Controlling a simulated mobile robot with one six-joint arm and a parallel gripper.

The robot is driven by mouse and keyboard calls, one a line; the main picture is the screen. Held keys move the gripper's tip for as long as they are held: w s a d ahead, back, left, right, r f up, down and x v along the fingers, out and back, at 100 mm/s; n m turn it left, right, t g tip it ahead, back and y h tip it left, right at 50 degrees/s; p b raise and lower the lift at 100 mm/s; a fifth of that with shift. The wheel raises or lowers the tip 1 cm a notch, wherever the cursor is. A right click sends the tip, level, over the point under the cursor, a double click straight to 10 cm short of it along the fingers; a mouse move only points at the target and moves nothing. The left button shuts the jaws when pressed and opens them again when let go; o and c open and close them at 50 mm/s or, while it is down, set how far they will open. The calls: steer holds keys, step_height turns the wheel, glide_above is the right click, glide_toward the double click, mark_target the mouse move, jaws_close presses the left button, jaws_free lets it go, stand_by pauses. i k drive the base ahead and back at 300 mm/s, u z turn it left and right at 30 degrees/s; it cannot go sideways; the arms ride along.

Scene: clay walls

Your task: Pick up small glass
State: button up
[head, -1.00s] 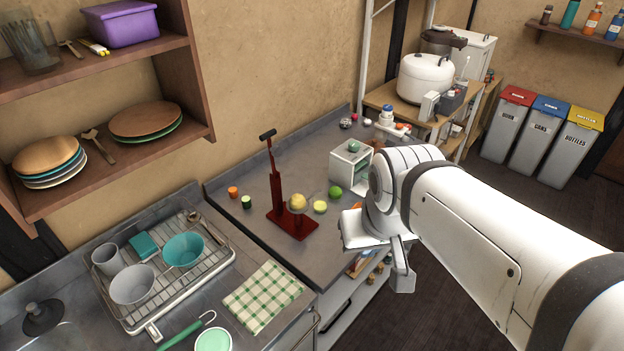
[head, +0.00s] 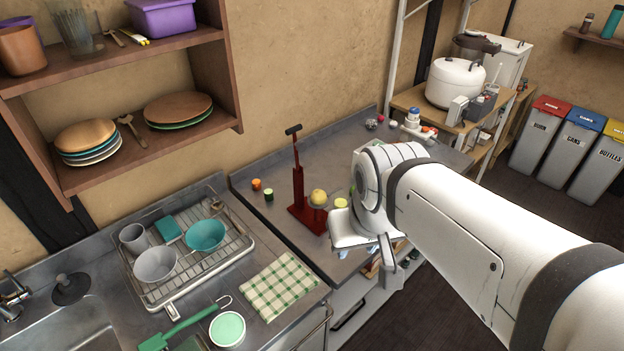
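A clear glass-like vessel (head: 80,36) stands on the upper wall shelf at the upper left; I cannot tell if it is one glass or several. A small grey cup (head: 133,238) stands in the dish rack, and I cannot tell if it is glass. No other small glass is clear to me. My gripper (head: 376,262) is at the end of my white arm, over the front edge of the counter, right of the red stand. It is far from the shelf and apart from the rack. Its fingertips are partly hidden, and I see nothing held.
The dish rack (head: 168,303) holds bowls beside the sink (head: 60,325). A checked cloth (head: 280,287) lies right of it. Plates (head: 88,140) fill the lower shelf. Bins (head: 575,140) stand far right.

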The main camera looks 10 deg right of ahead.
mark_target(341, 198)
steer(key=u, duration=1.95)
steer(key=k, duration=0.15)
steer(key=u, duration=1.55)
steer(key=k, duration=2.1)
steer(key=z, duration=2.05)
steer(key=i, duration=1)
